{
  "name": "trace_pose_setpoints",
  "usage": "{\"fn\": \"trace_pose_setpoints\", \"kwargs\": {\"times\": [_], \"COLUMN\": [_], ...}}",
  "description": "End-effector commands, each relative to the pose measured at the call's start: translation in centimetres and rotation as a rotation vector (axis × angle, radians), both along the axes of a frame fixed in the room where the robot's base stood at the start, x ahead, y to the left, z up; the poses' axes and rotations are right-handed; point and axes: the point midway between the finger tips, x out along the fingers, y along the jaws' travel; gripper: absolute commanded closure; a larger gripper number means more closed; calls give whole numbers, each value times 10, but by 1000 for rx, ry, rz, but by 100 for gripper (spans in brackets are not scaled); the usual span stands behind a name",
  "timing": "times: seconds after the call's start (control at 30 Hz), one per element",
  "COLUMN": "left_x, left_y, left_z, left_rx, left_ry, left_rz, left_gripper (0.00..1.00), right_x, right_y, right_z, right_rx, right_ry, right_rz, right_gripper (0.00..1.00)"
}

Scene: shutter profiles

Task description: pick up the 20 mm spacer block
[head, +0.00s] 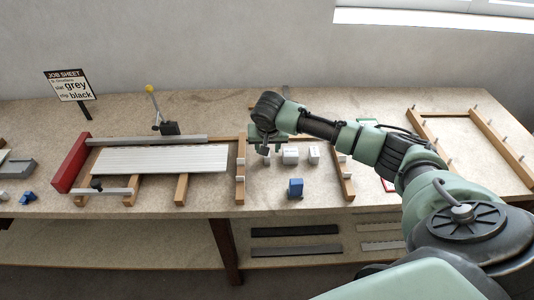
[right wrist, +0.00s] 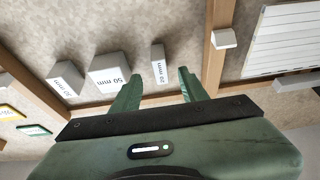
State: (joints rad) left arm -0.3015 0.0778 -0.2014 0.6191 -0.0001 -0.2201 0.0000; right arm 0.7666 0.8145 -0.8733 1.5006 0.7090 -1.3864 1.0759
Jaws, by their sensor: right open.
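The 20 mm spacer block (right wrist: 158,66) is the narrow pale block at the right of a row of three in the right wrist view. Its label reads 20 mm. My right gripper (right wrist: 159,88) is open and empty, with its two fingers on either side of the block's line and their tips just short of it. In the head view my right gripper (head: 266,147) hangs over the left end of the row and mostly hides that block. My left gripper is not in view.
The wider 50 mm block (head: 290,156) and another pale block (head: 314,155) stand to the right. A blue item (head: 295,187) lies in front. Wooden rails (head: 240,172) flank the area. White slats (head: 160,159) lie at the left, beside a red end piece (head: 71,164).

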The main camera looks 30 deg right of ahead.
Motion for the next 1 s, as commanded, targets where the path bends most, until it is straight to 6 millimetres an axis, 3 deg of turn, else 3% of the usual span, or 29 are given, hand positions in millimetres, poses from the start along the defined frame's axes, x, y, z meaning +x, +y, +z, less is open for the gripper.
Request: {"fn": "trace_pose_setpoints", "kwargs": {"times": [0.13,0.3,0.6,0.77,1.0], "left_x": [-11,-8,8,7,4], "left_y": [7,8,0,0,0], "left_z": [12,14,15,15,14], "left_rx": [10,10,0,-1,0], "left_ry": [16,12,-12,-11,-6], "left_rz": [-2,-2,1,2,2], "left_gripper": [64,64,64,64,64], "right_x": [6,13,14,14,14], "right_y": [-4,-7,-8,-8,-8], "right_z": [-17,-37,-42,-42,-41], "right_rx": [-1,-2,-2,-2,-2], "right_ry": [3,1,0,0,0], "right_rz": [-1,2,3,3,3], "right_gripper": [56,56,56,100,100]}}
